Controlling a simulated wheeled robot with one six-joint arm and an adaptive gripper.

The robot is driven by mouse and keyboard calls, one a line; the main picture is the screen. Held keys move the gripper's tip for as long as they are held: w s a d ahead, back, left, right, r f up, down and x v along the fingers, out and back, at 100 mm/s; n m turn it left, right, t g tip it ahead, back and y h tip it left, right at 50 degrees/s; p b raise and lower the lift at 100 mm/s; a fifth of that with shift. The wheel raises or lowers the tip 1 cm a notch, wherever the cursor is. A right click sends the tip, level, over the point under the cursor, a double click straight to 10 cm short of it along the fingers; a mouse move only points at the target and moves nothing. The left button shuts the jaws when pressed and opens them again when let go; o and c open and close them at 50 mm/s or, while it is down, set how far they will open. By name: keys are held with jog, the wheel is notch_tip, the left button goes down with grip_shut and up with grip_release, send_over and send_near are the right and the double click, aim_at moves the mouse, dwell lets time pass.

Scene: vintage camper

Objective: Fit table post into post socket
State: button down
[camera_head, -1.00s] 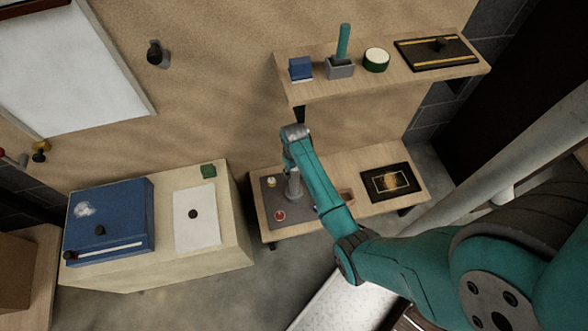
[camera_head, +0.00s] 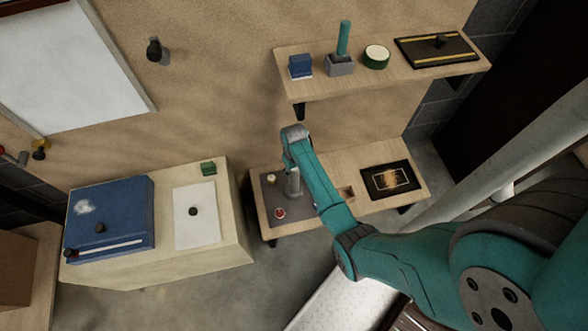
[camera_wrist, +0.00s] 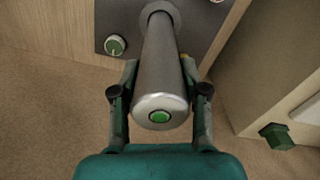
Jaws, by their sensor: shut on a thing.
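The table post (camera_wrist: 160,70) is a silver-grey cylinder with a green button on its near end. My gripper (camera_wrist: 159,66) is shut on it, one dark finger on each side in the wrist view. The post (camera_head: 293,184) also shows in the head view, standing roughly upright over a dark grey plate (camera_head: 269,222) on the lower wooden bench. The post socket is not clearly visible; the post and my arm cover that part of the plate. I cannot tell whether the post's far end is in a socket or only touching the plate.
A black-framed panel (camera_head: 370,186) lies at the bench's right. A cabinet (camera_head: 160,262) stands to the left, and a shelf (camera_head: 400,84) with several items hangs above.

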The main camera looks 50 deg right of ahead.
jog(key=shift+f, duration=0.7)
jog(key=c, duration=0.5)
grip_release()
notch_tip(320, 180, up, 12)
jog(key=shift+r, duration=0.1)
dwell(0.4)
